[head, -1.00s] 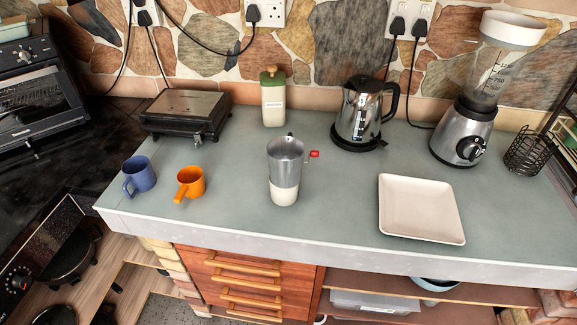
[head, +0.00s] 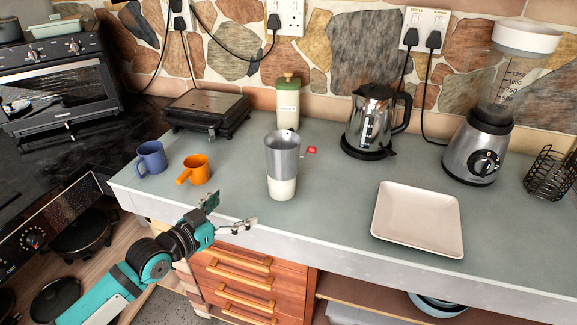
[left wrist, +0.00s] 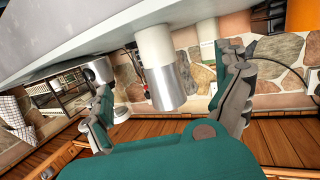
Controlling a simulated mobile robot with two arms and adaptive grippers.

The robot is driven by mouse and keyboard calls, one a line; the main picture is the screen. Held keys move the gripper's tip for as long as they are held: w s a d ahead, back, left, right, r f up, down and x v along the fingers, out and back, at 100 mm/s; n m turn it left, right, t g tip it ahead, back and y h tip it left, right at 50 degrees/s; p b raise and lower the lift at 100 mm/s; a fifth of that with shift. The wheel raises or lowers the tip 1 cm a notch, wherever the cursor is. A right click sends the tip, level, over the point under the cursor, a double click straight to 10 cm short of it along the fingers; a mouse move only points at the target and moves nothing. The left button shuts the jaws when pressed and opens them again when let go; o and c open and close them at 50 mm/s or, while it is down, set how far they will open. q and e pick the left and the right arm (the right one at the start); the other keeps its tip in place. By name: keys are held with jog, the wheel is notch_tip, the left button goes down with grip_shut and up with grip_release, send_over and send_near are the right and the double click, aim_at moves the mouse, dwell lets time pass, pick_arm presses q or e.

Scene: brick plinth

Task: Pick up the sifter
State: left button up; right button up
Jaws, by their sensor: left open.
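The sifter (head: 282,165) stands upright on the counter, a silver cylinder with a cream lower part and a small red-tipped handle at its right. It also shows in the left wrist view (left wrist: 166,88), where it appears upside down between the fingers with its base at the counter. My left gripper (head: 229,212) is open and empty at the counter's front edge, in front and to the left of the sifter, apart from it. Its fingers also show in the left wrist view (left wrist: 171,76). My right gripper is not in view.
An orange mug (head: 195,170) and a blue mug (head: 151,157) stand left of the sifter. A cream bottle (head: 288,106) is behind it. A square plate (head: 418,220), kettle (head: 372,122) and blender (head: 477,145) are to the right. Counter (head: 335,200) between sifter and plate is clear.

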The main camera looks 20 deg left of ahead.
pick_arm(q)
jog(key=m+t+h, duration=0.1)
jog(key=t+h, duration=0.1)
send_near(270, 154)
jog(key=p+x, duration=0.2)
jog(key=x, duration=0.6)
jog(key=shift+w+d, duration=0.15)
jog(key=shift+w, duration=0.15)
jog(key=shift+w+d, duration=0.25)
jog(key=shift+w, duration=0.15)
jog(key=shift+w+d+r+p, duration=0.1)
jog(key=shift+w+d+p, duration=0.05)
jog(key=shift+w+p, duration=0.25)
jog(key=p+x, duration=0.1)
jog(key=x, duration=0.2)
jog(key=shift+w+d, duration=0.2)
jog(key=shift+d, duration=0.1)
jog(key=shift+w+d+f, duration=0.15)
jog(key=shift+w+f, duration=0.05)
jog(key=shift+w, duration=0.15)
jog(key=shift+s, duration=0.1)
jog(key=shift+c, duration=0.4)
jog(key=c, duration=1.1)
